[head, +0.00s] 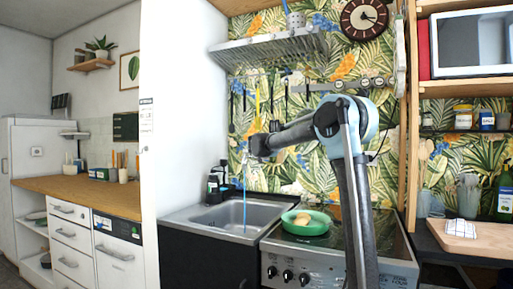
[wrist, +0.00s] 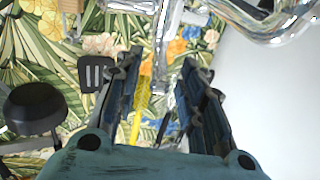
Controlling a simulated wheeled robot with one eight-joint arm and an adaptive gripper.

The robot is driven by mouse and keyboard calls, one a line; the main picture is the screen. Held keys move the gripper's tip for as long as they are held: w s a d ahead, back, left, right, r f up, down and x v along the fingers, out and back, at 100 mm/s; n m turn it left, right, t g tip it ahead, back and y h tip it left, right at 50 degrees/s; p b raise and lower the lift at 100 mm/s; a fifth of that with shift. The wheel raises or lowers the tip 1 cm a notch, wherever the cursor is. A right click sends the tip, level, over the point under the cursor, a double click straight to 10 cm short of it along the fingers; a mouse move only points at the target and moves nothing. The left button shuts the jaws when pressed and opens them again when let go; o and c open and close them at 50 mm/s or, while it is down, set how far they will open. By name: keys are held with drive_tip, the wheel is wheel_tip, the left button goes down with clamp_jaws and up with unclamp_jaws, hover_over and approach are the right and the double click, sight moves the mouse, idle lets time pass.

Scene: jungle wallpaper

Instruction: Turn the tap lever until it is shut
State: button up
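In the wrist view, my gripper (wrist: 161,64) is open, with its two dark fingers apart. A shiny chrome tap part (wrist: 168,40), which looks like the lever, shows beyond and between the fingertips; I cannot tell whether they touch it. A thick curved chrome pipe (wrist: 275,28) of the tap is at the upper right. In the head view, my arm reaches left over the sink (head: 215,216), and the gripper's fingers are too small to make out there. A thin blue vertical streak (head: 244,195), which looks like running water, comes down into the sink.
Dark soap bottles (head: 213,188) stand at the sink's back left. A green pan (head: 306,226) sits on the hob right of the sink. A metal shelf (head: 268,47) and hanging utensils are on the leafy wall above. A white wall (head: 180,110) closes off the left.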

drive_tip(key=shift+w+a, duration=0.1)
drive_tip(key=shift+w, duration=0.95)
clamp_jaws()
drive_tip(key=shift+h, duration=0.3)
